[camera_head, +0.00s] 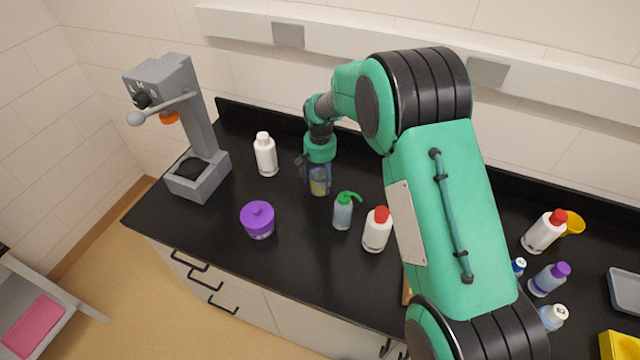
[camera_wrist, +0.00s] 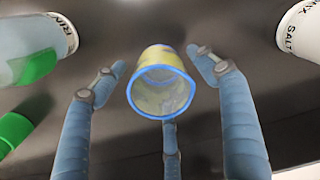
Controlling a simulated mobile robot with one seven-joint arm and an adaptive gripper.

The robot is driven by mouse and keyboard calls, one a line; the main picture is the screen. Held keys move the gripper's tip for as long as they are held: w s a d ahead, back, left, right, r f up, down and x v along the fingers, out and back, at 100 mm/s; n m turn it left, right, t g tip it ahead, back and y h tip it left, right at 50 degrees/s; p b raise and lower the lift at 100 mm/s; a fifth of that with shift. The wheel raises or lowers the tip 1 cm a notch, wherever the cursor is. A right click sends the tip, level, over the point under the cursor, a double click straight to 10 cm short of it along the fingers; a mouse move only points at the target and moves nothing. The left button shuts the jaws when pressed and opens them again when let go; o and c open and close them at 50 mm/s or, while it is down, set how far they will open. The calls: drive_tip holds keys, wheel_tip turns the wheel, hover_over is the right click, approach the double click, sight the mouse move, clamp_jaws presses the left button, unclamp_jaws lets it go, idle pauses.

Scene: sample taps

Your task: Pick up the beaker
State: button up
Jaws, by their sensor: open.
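The beaker (camera_wrist: 161,92) is a clear cup with a blue rim and a yellowish patch. It stands on the black counter in the middle of the wrist view, seen from above at a slant. In the head view the beaker (camera_head: 319,183) shows below my gripper (camera_head: 316,177), partly covered by the fingers. My gripper (camera_wrist: 165,90) is open, with blue-grey fingers spread on the left, right and near side of the beaker. A gap shows between the fingertips and the beaker's wall, and nothing is held.
A white bottle (camera_head: 266,155) stands left of the beaker, and a green-topped bottle (camera_head: 343,211) stands close on its right. A red-capped bottle (camera_head: 377,230) and a purple jar (camera_head: 258,219) are nearer the front. A grey stand (camera_head: 192,140) is at the left end.

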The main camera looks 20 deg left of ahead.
drive_tip(key=c, duration=1)
drive_tip(key=shift+c, duration=0.2)
drive_tip(key=shift+r+p, duration=0.4)
drive_tip(key=shift+r, duration=4.6)
drive_tip(key=shift+c, duration=0.2)
